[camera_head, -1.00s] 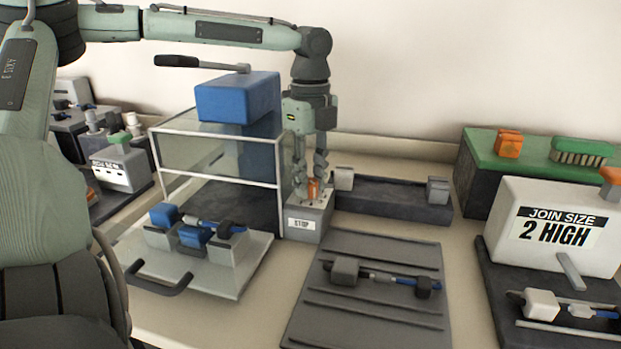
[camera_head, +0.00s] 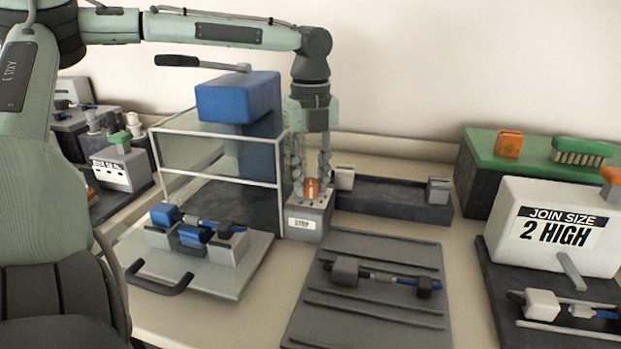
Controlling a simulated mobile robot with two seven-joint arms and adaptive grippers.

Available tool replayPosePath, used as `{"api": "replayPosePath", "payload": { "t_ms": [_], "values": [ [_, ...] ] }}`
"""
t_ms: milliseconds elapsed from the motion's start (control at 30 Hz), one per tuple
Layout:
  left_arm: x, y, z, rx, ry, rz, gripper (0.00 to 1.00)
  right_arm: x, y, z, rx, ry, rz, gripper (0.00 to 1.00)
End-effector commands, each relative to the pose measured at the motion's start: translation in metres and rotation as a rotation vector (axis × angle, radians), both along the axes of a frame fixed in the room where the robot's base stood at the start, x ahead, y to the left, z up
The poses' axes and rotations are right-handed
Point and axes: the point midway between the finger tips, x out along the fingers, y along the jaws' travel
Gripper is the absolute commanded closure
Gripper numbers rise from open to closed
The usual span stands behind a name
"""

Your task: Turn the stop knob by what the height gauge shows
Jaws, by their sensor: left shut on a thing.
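The stop knob (camera_head: 311,187) is a small orange knob on top of a grey block labelled STOP (camera_head: 304,223), right of the clear-walled press (camera_head: 215,160). My left gripper (camera_head: 312,190) points straight down over the block, its two fingers on either side of the knob, shut on it. The height gauge (camera_head: 548,226) at the right is a white box whose label reads "JOIN SIZE 2 HIGH". A pointer bar hangs at its front over a part with a white block and a blue rod. My right gripper is not in view.
The press has a blue head (camera_head: 237,98) with a lever, and a pulled-out tray (camera_head: 205,262) with a handle. A grey ribbed mat (camera_head: 370,290) carries a rod part. A dark fixture (camera_head: 393,201) stands close right of the knob. A green-topped box (camera_head: 535,150) holds a brush.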

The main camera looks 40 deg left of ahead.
Motion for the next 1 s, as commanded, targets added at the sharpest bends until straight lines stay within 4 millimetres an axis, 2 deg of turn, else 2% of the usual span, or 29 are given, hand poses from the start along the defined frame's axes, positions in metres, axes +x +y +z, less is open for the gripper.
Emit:
{"api": "replayPosePath", "payload": {
  "t_ms": [267, 300, 433, 767, 867, 1000],
  "values": [
    [0.0001, -0.0004, 0.0004, -0.001, 0.0, 0.0, 1.0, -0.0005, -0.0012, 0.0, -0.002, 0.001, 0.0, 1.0],
    [0.0001, -0.0004, 0.0004, -0.001, 0.0, 0.0, 0.69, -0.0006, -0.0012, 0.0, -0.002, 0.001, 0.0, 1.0],
    [0.0001, -0.0003, 0.0003, -0.001, 0.0, 0.001, 0.53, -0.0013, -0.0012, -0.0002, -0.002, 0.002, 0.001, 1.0],
    [-0.0002, 0.0001, 0.0, 0.0, 0.001, 0.026, 0.53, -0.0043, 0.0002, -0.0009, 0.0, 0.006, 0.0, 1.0],
    [-0.0001, 0.0002, 0.0, 0.0, 0.001, 0.096, 0.53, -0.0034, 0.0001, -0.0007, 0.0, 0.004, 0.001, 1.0],
    [0.0002, 0.0001, -0.0001, 0.0, 0.001, 0.276, 0.53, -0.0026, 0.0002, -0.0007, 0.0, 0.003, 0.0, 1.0]
  ]
}}
